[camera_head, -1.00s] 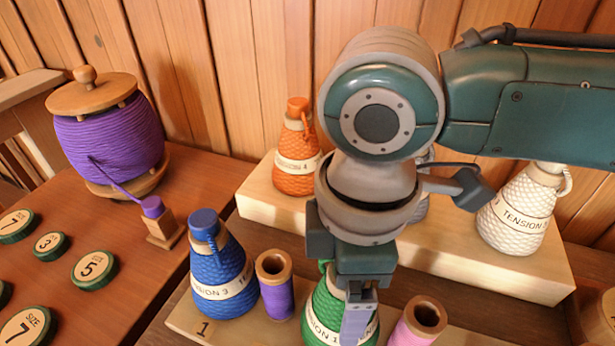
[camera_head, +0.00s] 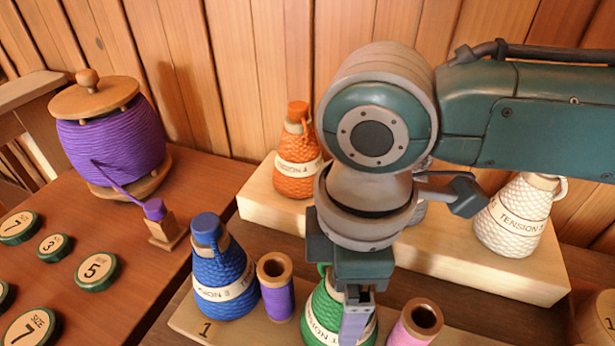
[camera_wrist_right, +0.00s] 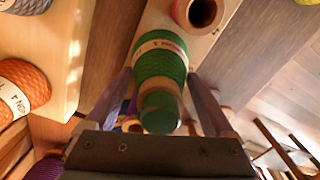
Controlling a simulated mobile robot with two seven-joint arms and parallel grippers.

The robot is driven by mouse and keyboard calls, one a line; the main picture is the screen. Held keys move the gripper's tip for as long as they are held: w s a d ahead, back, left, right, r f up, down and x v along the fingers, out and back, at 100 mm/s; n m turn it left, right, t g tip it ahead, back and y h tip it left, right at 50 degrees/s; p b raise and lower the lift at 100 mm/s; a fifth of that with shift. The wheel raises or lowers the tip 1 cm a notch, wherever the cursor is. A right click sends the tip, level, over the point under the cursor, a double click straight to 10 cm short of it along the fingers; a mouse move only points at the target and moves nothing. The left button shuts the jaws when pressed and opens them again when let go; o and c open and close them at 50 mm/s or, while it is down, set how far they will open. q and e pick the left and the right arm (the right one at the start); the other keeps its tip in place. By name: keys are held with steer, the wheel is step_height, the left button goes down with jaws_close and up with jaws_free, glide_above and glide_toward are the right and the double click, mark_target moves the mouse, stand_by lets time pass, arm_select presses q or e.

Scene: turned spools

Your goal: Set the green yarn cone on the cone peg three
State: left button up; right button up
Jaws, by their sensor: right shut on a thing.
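The green yarn cone (camera_head: 323,315) stands on the front wooden board, between a purple spool and a pink spool. A pale label band wraps it. My right gripper (camera_head: 357,318) is at the cone from above and hides part of it in the head view. In the right wrist view the cone (camera_wrist_right: 160,68) lies between the two fingers of my right gripper (camera_wrist_right: 162,98), which is shut on it. I cannot make out a peg marked three. My left gripper is not in view.
The front board (camera_head: 190,322) is marked 1 beside the blue cone (camera_head: 222,280). Purple spool (camera_head: 278,295) and pink spool (camera_head: 412,328) flank the green cone closely. The raised back board (camera_head: 480,262) holds orange (camera_head: 297,160) and white (camera_head: 512,215) cones. A lidded purple jar (camera_head: 108,140) stands left.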

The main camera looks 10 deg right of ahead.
steer(key=shift+f+b, duration=0.4)
steer(key=shift+f, duration=0.2)
stand_by(0.5)
steer(key=o, duration=1.6)
step_height(320, 180, up, 11)
steer(key=p, duration=1.2)
steer(key=shift+r, duration=0.1)
